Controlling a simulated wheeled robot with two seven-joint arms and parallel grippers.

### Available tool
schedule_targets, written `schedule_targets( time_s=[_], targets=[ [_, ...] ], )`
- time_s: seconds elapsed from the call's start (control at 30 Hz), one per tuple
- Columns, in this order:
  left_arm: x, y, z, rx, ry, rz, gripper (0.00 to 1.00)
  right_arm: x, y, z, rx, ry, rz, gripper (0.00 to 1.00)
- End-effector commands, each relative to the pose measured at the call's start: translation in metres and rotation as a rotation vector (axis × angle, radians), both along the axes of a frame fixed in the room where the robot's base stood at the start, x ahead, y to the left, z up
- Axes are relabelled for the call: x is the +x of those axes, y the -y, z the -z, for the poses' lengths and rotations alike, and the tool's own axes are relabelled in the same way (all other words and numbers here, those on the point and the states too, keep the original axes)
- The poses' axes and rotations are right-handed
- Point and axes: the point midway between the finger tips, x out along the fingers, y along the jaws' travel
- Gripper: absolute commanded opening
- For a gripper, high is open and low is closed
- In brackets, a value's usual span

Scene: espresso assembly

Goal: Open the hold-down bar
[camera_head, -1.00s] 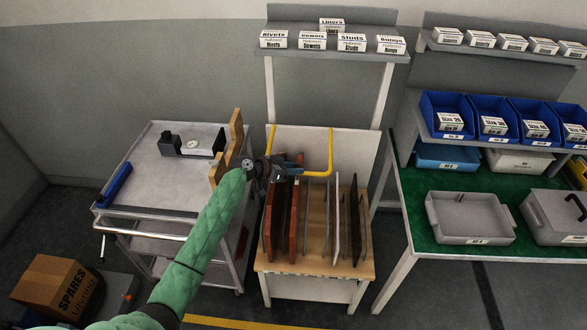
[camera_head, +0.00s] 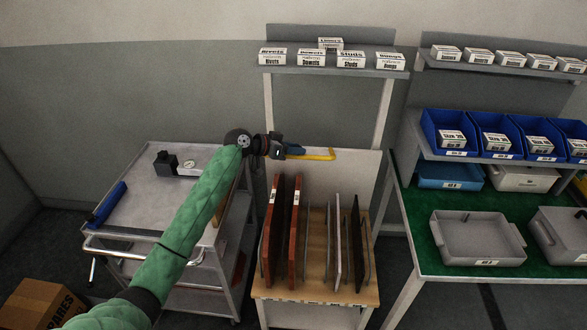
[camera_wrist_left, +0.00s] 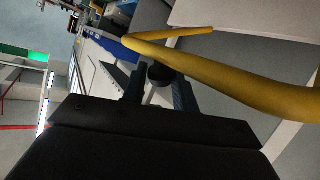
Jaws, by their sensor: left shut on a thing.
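The yellow hold-down bar (camera_head: 318,155) shows as a narrow, nearly level shape above the rear of the wooden rack (camera_head: 315,290), against the pale back panel. My left gripper (camera_head: 292,151) is at the bar's left part and is shut. In the left wrist view the bar (camera_wrist_left: 225,77) crosses close in front of my fingers (camera_wrist_left: 160,95), with a dark round knob (camera_wrist_left: 160,72) between them. The fingers hide how the knob joins the bar. Red-brown panels (camera_head: 277,235), a white panel (camera_head: 338,240) and a black panel (camera_head: 356,240) stand upright in the rack below. My right gripper is out of view.
A grey cart (camera_head: 145,225) with a gauge block (camera_head: 180,165) stands left of the rack. A shelf of labelled boxes (camera_head: 310,58) is above and behind. A green-topped bench (camera_head: 425,255) with a grey bin (camera_head: 478,238) stands close on the right.

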Motion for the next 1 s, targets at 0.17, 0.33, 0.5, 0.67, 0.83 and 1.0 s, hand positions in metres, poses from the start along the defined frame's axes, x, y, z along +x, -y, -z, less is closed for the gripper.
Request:
schedule_targets(
  time_s=[0.17,0.33,0.5,0.67,0.83,1.0],
  targets=[
    [0.013,-0.003,-0.013,0.003,0.002,-0.005,0.0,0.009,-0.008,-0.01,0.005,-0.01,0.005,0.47],
    [0.019,-0.003,-0.021,0.003,0.002,-0.005,0.0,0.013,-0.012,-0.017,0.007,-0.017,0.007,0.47],
    [0.021,-0.003,-0.022,0.004,0.0,-0.005,0.0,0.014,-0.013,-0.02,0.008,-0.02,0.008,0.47],
    [0.021,-0.003,-0.022,0.003,-0.001,-0.005,0.0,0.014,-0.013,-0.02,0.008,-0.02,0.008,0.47],
    [0.021,-0.004,-0.021,0.003,-0.001,-0.005,0.36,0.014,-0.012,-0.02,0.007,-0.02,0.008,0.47],
    [0.02,-0.002,-0.022,0.003,-0.001,-0.004,0.5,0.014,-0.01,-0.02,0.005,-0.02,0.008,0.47]
  ],
)
